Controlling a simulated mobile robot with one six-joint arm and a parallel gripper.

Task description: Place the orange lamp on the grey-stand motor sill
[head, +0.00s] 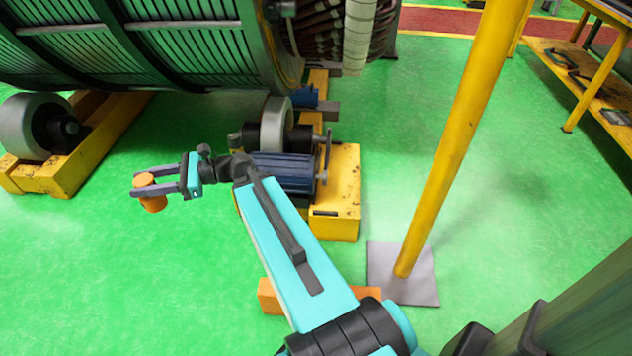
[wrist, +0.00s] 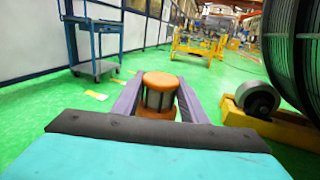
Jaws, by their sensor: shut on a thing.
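The orange lamp (head: 152,197) is in my gripper (head: 148,187), held above the green floor at the left in the head view. In the wrist view the lamp (wrist: 160,92) stands between the two fingers, with an orange cap, a grey middle and an orange lower part. My gripper is shut on it. A blue ribbed motor (head: 285,172) sits on a yellow base (head: 337,205) to the right of my gripper, partly behind my arm. I cannot tell which surface is the grey-stand motor sill.
A large ribbed stator (head: 190,50) rests on rollers behind. A yellow post (head: 455,150) with a grey foot plate (head: 415,285) stands right of my arm. An orange block (head: 268,297) lies partly under my arm. A blue trolley (wrist: 95,45) stands far left in the wrist view. Green floor is open at left.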

